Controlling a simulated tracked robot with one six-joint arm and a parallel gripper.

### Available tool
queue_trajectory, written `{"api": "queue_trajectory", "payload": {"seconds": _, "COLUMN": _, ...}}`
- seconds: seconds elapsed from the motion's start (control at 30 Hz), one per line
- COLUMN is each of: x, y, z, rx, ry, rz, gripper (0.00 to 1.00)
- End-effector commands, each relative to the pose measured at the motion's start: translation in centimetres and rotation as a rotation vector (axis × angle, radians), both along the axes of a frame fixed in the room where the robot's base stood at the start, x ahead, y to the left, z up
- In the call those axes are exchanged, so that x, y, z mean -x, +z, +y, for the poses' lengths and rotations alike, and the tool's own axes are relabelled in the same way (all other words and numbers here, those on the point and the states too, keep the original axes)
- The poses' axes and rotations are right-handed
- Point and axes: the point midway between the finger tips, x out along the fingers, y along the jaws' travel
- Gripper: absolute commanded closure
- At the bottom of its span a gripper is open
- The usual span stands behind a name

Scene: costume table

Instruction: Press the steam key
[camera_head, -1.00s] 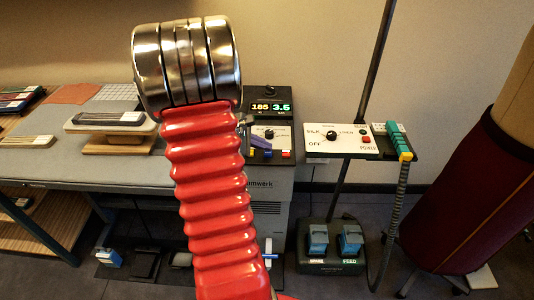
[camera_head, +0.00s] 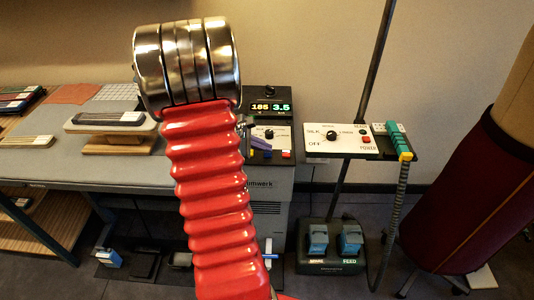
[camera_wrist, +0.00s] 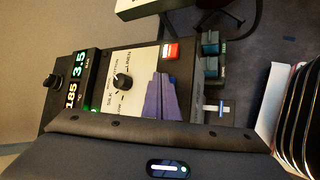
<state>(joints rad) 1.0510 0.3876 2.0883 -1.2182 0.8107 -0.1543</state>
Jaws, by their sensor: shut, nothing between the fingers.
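The control panel (camera_head: 268,132) stands at the right end of the pressing table, with a dial and a row of coloured keys. A red key (camera_head: 286,154) shows at its right front; it also shows in the wrist view (camera_wrist: 170,50). I cannot read any key's label, so I cannot tell which is the steam key. My gripper (camera_head: 262,145) is shut and empty, its purple fingers low over the front of the panel, left of the red key. In the wrist view my gripper (camera_wrist: 160,92) hides the panel beneath it. I cannot tell whether it touches a key.
A display (camera_head: 271,106) reads 185 and 3.5 behind the panel. A second white control box (camera_head: 338,138) with a dial stands to the right on a pole shelf. Blue pedals (camera_head: 335,240) sit on the floor. A padded board (camera_head: 112,125) stands on the table left of my arm.

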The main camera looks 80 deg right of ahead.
Motion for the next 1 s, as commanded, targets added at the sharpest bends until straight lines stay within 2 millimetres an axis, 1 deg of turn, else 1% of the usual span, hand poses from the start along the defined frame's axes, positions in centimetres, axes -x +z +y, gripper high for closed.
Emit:
{"api": "queue_trajectory", "payload": {"seconds": 0.47, "x": 0.0, "y": -0.2, "z": 0.0, "rx": 0.000, "ry": 0.000, "rz": 0.000, "gripper": 1.00}}
{"api": "queue_trajectory", "payload": {"seconds": 1.0, "x": 0.0, "y": 1.6, "z": 0.0, "rx": 0.000, "ry": 0.000, "rz": 0.000, "gripper": 1.00}}
